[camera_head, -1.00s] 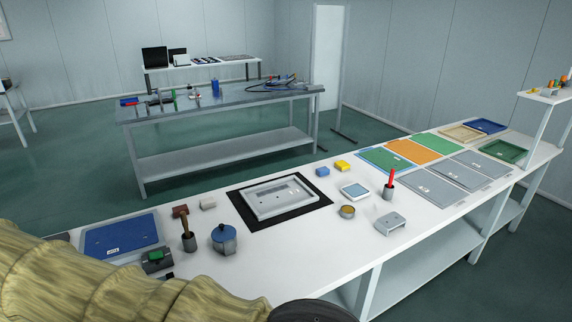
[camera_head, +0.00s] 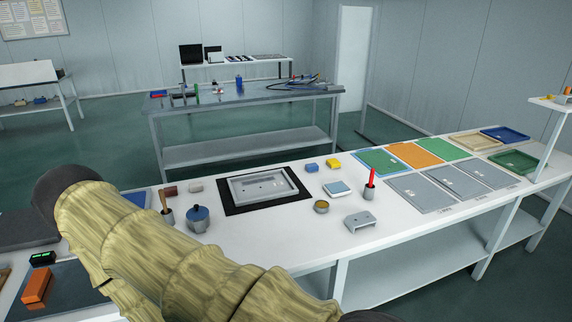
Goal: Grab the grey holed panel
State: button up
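Three flat grey panels lie side by side at the right of the long white bench: a left one (camera_head: 420,193), a middle one (camera_head: 453,181) and a right one (camera_head: 487,171). They are too small to tell which has holes. A pale grey fixture frame (camera_head: 238,199) lies on a black mat (camera_head: 232,209) at the bench's middle, with small dark spots on its inner floor. My arm, in a yellowish ribbed sleeve, crosses the lower left. My gripper is out of view.
Green (camera_head: 380,161), orange (camera_head: 415,154) and green (camera_head: 444,148) sheets lie behind the grey panels. A cup with a red handle (camera_head: 370,188), a grey bracket (camera_head: 359,222), a blue pot (camera_head: 197,219) and small blocks stand around the fixture. An orange block (camera_head: 36,287) is far left.

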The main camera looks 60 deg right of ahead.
aim_at(275, 184)
jog(key=z, duration=1.4)
